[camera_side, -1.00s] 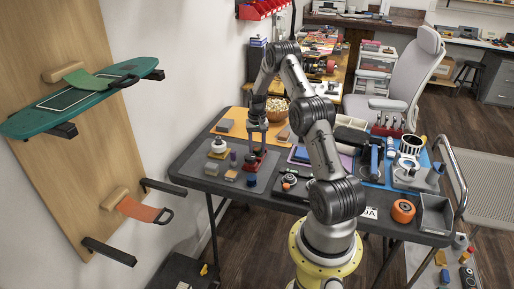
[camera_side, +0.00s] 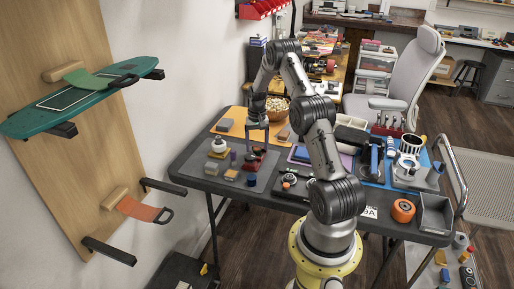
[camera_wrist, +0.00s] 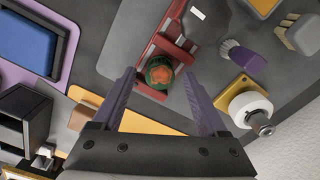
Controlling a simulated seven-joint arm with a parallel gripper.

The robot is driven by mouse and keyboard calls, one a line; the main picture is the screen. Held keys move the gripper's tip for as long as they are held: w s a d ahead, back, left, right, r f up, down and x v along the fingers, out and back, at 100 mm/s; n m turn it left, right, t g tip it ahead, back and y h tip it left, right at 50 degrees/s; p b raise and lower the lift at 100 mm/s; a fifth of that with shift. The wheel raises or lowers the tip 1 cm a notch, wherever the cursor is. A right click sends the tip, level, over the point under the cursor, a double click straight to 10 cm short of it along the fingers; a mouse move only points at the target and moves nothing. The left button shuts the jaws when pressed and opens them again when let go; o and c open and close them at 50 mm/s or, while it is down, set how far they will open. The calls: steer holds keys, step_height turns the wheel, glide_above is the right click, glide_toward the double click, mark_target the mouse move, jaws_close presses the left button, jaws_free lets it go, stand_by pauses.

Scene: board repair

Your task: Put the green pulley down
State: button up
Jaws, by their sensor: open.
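The green pulley (camera_wrist: 159,70), with a copper-orange middle, shows in the wrist view on or against a dark red holder (camera_wrist: 168,45). Its exact seating there I cannot tell. My gripper (camera_wrist: 158,78) is open, its two purple fingers apart on either side of the pulley in this picture, with gaps between them and it. In the side view my gripper (camera_side: 257,138) hangs above the red holder (camera_side: 260,161) on the grey mat. The pulley is too small to make out there.
A white round part on a yellow base (camera_wrist: 248,108) and a purple-handled brush (camera_wrist: 241,58) lie right of the holder in the wrist view. A blue-lined tray (camera_wrist: 28,42) is at left. In the side view, an orange roll (camera_side: 403,211) and grey bin (camera_side: 434,214) stand at the table's right.

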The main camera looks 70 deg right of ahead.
mark_target(257, 149)
step_height(257, 149, up, 11)
steer(key=w+a+r+n+t+h, duration=0.1)
steer(key=a+r+n, duration=0.2)
steer(key=a+r, duration=0.75)
steer(key=w+a+r+n+t, duration=0.1)
steer(key=a+r+n, duration=0.2)
steer(key=a+r, duration=0.7)
steer(key=s+a+f+n+t, duration=0.1)
steer(key=s+a+n, duration=0.2)
steer(key=s+a, duration=0.5)
steer(key=s+a+f+n+t+y, duration=0.1)
steer(key=s+a+f+n+t, duration=0.1)
steer(key=s+a, duration=0.7)
steer(key=a+n, duration=0.1)
steer(key=a, duration=0.3)
steer(key=shift+a+n+t, duration=0.25)
steer(key=shift+n+t, duration=0.05)
